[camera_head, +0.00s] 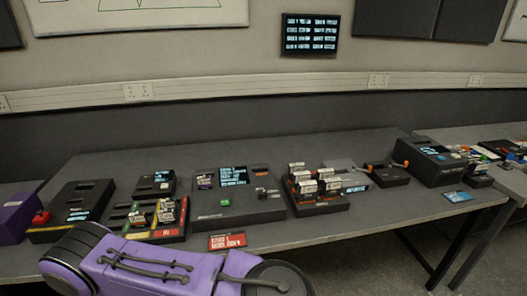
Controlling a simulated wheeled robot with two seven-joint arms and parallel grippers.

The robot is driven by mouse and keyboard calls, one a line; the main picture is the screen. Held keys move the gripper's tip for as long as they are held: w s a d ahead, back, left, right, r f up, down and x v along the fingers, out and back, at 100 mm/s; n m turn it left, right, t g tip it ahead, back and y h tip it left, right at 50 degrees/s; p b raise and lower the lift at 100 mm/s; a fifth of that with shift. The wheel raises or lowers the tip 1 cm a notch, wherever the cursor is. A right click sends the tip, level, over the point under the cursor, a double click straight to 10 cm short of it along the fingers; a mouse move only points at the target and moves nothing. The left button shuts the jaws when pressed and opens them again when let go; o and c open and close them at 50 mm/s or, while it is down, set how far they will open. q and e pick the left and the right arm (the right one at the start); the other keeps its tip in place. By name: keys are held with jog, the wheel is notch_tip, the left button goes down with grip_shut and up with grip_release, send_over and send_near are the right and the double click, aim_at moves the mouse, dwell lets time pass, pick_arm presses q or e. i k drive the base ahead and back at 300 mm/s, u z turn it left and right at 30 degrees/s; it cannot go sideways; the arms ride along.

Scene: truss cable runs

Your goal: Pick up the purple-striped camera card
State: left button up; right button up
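I cannot make out the purple-striped camera card for certain. A small upright piece with a purplish mark (204,181) stands at the left of the large dark console (238,212); it is too small to identify. Several white-labelled cards stand in the rack (318,208) right of the console. More small cards (166,209) stand in the red-and-yellow-edged tray (158,235) on the left. A purple arm of mine crosses the bottom of the view and hides part of the table's front edge. Neither gripper shows.
The grey table (290,145) is clear along its back. A red label card (227,241) and a blue card (457,197) lie near its front edge. Dark boxes stand at left (84,206) and right (430,165). A second cluttered table (460,135) is at far right.

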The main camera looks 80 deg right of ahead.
aim_at(205, 183)
jog(key=z, duration=2.55)
